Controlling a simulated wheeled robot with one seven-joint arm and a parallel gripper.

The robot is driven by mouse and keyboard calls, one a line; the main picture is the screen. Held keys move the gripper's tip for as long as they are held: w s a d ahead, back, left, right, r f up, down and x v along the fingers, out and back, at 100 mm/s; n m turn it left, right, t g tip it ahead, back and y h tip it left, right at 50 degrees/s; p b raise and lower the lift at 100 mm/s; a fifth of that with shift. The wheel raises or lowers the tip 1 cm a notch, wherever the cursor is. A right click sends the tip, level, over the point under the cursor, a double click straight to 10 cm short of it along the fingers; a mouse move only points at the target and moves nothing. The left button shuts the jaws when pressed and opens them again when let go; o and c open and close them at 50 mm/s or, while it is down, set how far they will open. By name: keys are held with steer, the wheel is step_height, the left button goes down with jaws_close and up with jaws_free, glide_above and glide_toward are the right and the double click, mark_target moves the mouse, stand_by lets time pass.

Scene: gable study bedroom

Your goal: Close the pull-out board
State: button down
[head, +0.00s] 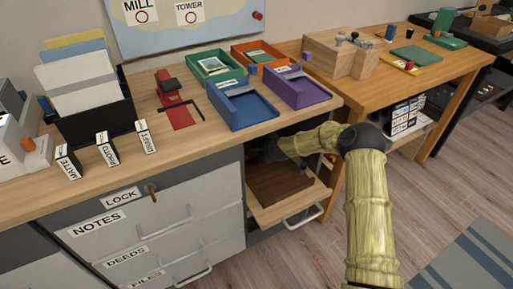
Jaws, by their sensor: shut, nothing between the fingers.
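The pull-out board (262,213) is a light wooden shelf under the desk, right of the grey drawers. It sticks out toward me, with a dark brown panel (283,186) on top and a pale bar handle (304,217) on its front edge. My arm reaches in from the lower right. My gripper (268,152) is in the shaded opening under the desktop, above the back part of the board. It is shut and holds nothing. Its fingertips are dim, and I cannot tell whether they touch anything.
The desktop (215,137) above carries blue (243,110), purple (298,91) and green trays, a red stand and several small labelled blocks. Grey drawers (165,225) with a key in the lock stand at left. A second wooden desk (420,75) is at right. Floor is clear below.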

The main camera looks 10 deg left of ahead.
steer(key=shift+s+d, duration=0.35)
steer(key=shift+s, duration=0.05)
steer(key=f+p+v, duration=0.1)
steer(key=p+v, duration=0.2)
steer(key=v, duration=0.9)
steer(key=shift+s+d+r, duration=0.3)
steer(key=shift+s+d, duration=0.1)
steer(key=shift+s, duration=0.1)
steer(key=s+d+r+n+g+h, duration=0.2)
steer(key=s+d, duration=0.4)
steer(key=s, duration=0.4)
steer(key=s+d+r+n+g+h, duration=0.2)
steer(key=s+d+r+n, duration=0.3)
steer(key=s, duration=0.5)
steer(key=s+d+r+n+g+h, duration=0.2)
steer(key=s+d+r, duration=0.3)
steer(key=s, duration=0.5)
steer(key=d+n, duration=0.1)
steer(key=d, duration=0.1)
steer(key=shift+s+d+r+n, duration=0.3)
steer(key=shift+d+n, duration=0.05)
steer(key=shift+n, duration=0.05)
